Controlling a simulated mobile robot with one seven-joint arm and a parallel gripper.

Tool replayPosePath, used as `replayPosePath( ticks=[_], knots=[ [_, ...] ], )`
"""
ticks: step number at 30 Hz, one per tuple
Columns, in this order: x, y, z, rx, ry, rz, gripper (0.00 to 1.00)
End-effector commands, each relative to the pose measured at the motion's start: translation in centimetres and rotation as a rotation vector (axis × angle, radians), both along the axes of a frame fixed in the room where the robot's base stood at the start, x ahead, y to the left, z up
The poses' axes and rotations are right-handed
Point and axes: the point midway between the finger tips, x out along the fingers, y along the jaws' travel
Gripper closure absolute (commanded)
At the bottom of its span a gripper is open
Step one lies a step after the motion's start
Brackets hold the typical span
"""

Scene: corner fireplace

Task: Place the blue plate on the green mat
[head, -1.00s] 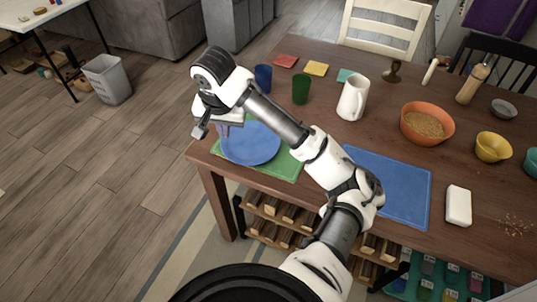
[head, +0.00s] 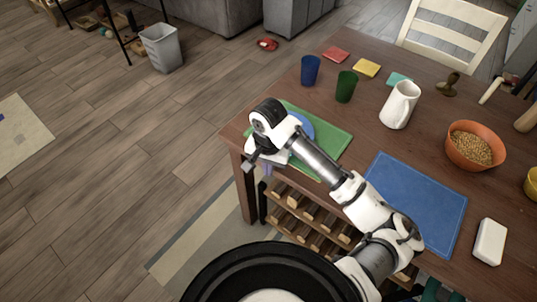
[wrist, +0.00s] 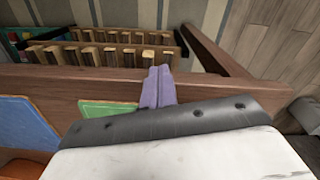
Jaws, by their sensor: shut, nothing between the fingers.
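The blue plate (head: 304,123) shows as a small blue area over the green mat (head: 335,142) in the head view. My arm hides most of it, so I cannot tell how flat it lies. The mat is at the near left corner of the table, and a piece of it shows in the wrist view (wrist: 105,109). My gripper (head: 267,171) is shut and empty, beside the table's near left edge. In the wrist view its purple fingers (wrist: 155,88) are together in front of the table edge. The plate is not seen there.
A blue mat (head: 415,203) lies right of the green one. Blue and green cups (head: 310,70), a white pitcher (head: 400,104) and an orange bowl (head: 472,146) stand farther back. A wooden rack (head: 305,222) is under the table. Open floor lies left.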

Motion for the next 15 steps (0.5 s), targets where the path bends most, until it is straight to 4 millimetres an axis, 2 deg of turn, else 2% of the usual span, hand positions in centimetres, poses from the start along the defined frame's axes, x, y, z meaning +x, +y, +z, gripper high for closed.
replayPosePath(
  ticks=[1, 6, 15],
  knots=[
    [1.0, -0.4, 0.6, -0.004, -0.001, -0.004, 1.0],
    [2.9, -1.0, 0.5, -0.002, 0.001, -0.001, 1.0],
    [3.8, -1.3, 0.3, 0.0, -0.001, 0.0, 1.0]
  ],
)
